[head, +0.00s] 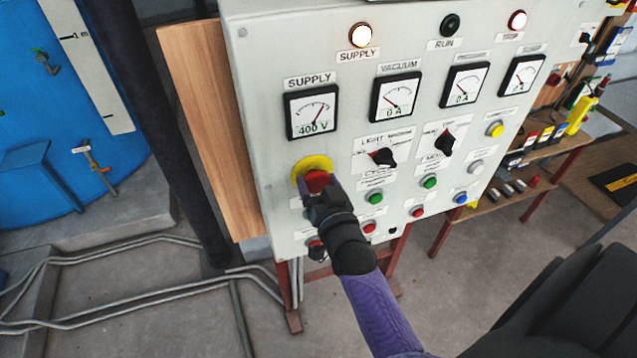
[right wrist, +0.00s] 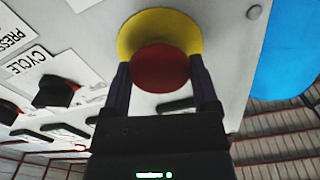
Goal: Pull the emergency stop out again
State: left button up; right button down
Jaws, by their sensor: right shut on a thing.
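The emergency stop is a red mushroom button (head: 318,180) on a round yellow backing (head: 312,165), on the left side of a light grey control panel (head: 262,115). My right gripper (head: 320,186) is at the button, with its arm coming up from below. In the right wrist view the red button (right wrist: 160,68) sits between the two dark fingers of the gripper (right wrist: 161,85), one on each side, with the yellow disc (right wrist: 160,30) behind. The gripper is shut on the button. How far the button stands out cannot be told. My left gripper is not in view.
Gauges (head: 312,111), black rotary knobs (head: 384,157) and several coloured buttons lie to the right on the panel. A lit lamp (head: 360,35) is above. A wooden board (head: 208,120) flanks the panel's left side. Pipes (head: 130,290) run along the floor.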

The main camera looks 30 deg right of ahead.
jog(key=shift+s+a+r+p, duration=0.1)
jog(key=shift+s+a+p, duration=0.05)
jog(key=shift+s+p, duration=0.45)
grip_release()
jog(key=shift+s, duration=0.1)
jog(key=b+v, duration=0.1)
jog(key=v, duration=0.9)
